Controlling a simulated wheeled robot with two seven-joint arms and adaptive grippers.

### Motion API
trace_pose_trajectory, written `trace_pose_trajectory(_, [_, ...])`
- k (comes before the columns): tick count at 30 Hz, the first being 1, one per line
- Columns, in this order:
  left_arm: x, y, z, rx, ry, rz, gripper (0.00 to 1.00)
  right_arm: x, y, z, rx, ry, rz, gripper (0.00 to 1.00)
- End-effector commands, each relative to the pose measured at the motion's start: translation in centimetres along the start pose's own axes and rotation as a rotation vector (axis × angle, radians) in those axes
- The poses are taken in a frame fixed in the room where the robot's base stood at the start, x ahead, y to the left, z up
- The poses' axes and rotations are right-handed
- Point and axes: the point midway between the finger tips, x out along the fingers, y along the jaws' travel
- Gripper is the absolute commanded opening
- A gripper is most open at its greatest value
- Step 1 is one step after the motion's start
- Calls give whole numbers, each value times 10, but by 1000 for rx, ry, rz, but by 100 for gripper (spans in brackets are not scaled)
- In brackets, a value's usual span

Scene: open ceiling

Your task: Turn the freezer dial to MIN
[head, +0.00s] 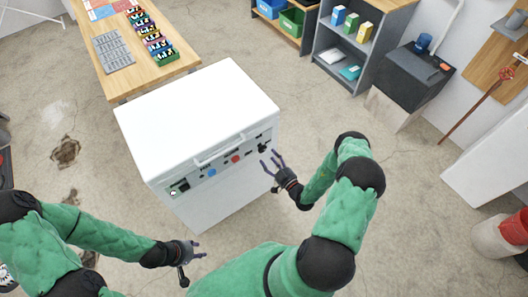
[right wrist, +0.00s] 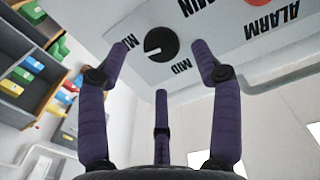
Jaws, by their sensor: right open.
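The white freezer (head: 200,110) stands in the middle of the head view, with a control strip along its front. Its black dial (head: 263,148) is at the right end of the strip. My left gripper (head: 201,248) is open and empty in front of the freezer.
An ALARM label (right wrist: 272,20) and a red part are beside the dial. A white handle (head: 222,150) sticks out above the strip. A wooden table (head: 145,82) stands behind the freezer, a grey shelf (head: 345,85) at the back right. The floor right of the freezer is clear.

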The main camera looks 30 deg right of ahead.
Motion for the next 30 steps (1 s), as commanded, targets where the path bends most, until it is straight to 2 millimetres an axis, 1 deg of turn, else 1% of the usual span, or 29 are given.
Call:
trace_pose_trajectory(1, [3, -1, 0, 0, 0, 0, 40, 10, -1, 1, -2, 3, -4, 65])
trace_pose_trajectory(3, [6, -2, 0, 0, 0, 0, 40, 22, -1, 1, -4, 3, -3, 65])
trace_pose_trajectory(6, [8, -3, 0, 0, 0, 0, 40, 36, -1, 1, -3, 2, -3, 65])
trace_pose_trajectory(9, [10, -4, 0, 0, 0, 0, 40, 45, 0, 1, -3, 1, -2, 65])
trace_pose_trajectory(14, [11, -4, 0, 0, 0, 0, 40, 53, 0, 0, -1, 0, -2, 65])
trace_pose_trajectory(22, [11, -4, 0, 0, 0, 0, 40, 54, 0, 0, -1, 0, -1, 65])
trace_pose_trajectory(23, [11, -4, 0, 0, 0, 0, 40, 54, 0, 0, -1, 0, -1, 60])
trace_pose_trajectory(24, [11, -4, 0, 0, 0, 0, 40, 54, 0, 0, -1, 0, -1, 48])
trace_pose_trajectory(26, [11, -4, 0, 0, 0, 0, 40, 54, 0, 0, -1, 0, -1, 31])
trace_pose_trajectory(27, [11, -4, 0, 0, 0, 0, 40, 54, 0, 0, -1, 0, -1, 20])
trace_pose_trajectory(28, [11, -4, 0, 0, 0, 0, 40, 54, 0, 0, -1, -1, -1, 12])
trace_pose_trajectory(30, [11, -4, 0, 0, 0, 0, 40, 54, 0, 0, -1, -1, -1, 10])
